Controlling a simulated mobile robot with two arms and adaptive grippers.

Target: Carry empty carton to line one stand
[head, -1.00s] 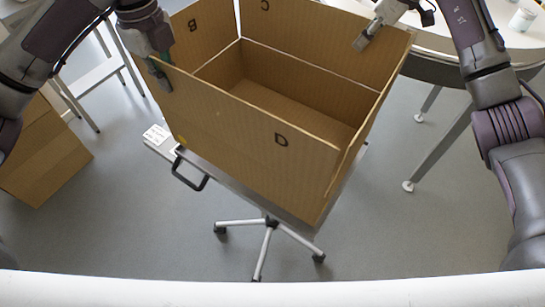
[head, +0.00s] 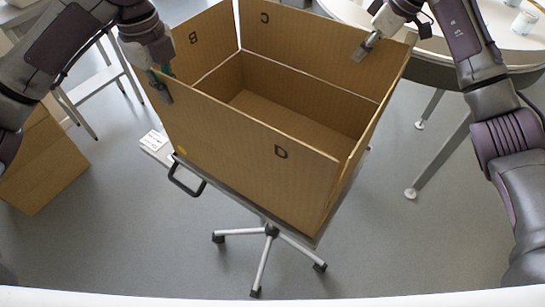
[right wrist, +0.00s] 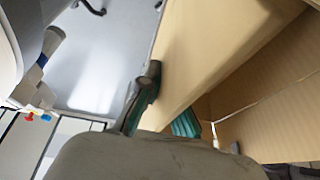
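The open brown carton (head: 240,135) sits on a wheeled stand (head: 270,232), with letters B, C and D on its walls. The part of its inside that I see is empty. My left gripper (head: 160,82) is at the carton's left corner, with fingers on both sides of the wall's top edge. My right gripper (head: 366,46) is on the far wall near the right corner. In the right wrist view, the right gripper's fingers (right wrist: 163,113) lie on either side of the carton wall (right wrist: 205,45) and appear closed on it.
A round-edged white table (head: 510,45) with small cups stands at the right; its leg reaches the floor near the stand. Another carton (head: 40,160) is at the left, beside a light metal frame (head: 95,75). Grey floor is clear around the stand's wheels.

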